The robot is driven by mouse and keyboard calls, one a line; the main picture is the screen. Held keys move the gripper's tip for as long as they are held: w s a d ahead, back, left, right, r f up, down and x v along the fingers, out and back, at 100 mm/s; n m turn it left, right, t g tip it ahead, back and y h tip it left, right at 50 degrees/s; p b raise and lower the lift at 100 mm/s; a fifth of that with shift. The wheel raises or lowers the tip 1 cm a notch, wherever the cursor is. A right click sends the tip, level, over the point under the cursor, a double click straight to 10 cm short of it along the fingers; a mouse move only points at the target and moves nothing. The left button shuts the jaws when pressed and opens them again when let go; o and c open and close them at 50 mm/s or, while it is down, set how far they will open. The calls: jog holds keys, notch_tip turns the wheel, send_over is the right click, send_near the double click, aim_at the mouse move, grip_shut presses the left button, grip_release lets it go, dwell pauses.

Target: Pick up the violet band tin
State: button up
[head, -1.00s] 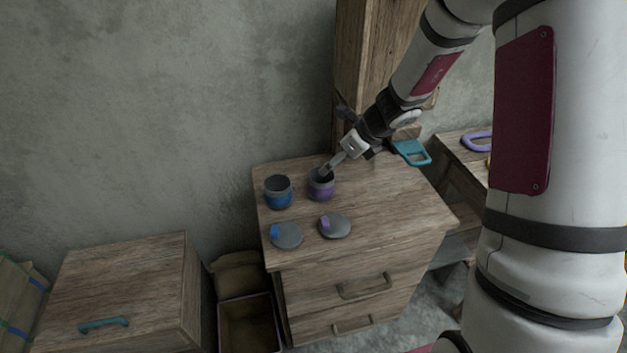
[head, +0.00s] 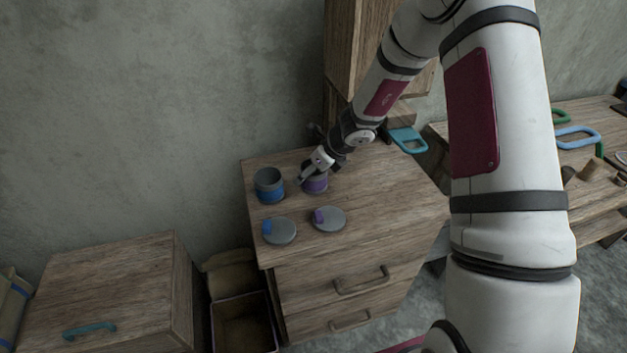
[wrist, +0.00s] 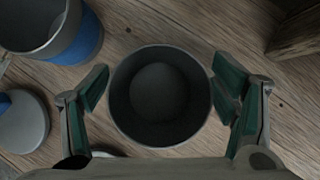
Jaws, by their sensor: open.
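The violet band tin (head: 316,184) is an open grey tin with a violet band, upright on the wooden cabinet top. In the head view my gripper (head: 304,175) is at the tin and covers part of its rim. In the wrist view I look down into the empty-looking tin (wrist: 160,97). The open fingers of my gripper (wrist: 165,92) stand on its left and right sides, with a small gap at each. The tin's violet band is hidden in the wrist view.
A blue band tin (head: 269,186) stands just left, also in the wrist view (wrist: 75,40). A lid with a blue tab (head: 280,231) and a lid with a violet tab (head: 329,219) lie in front. A teal-handled item (head: 408,140) is at the back right.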

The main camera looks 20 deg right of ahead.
jog(key=shift+x, duration=0.9)
jog(key=shift+c, duration=0.3)
jog(key=c, duration=1.2)
jog(key=shift+c, duration=0.2)
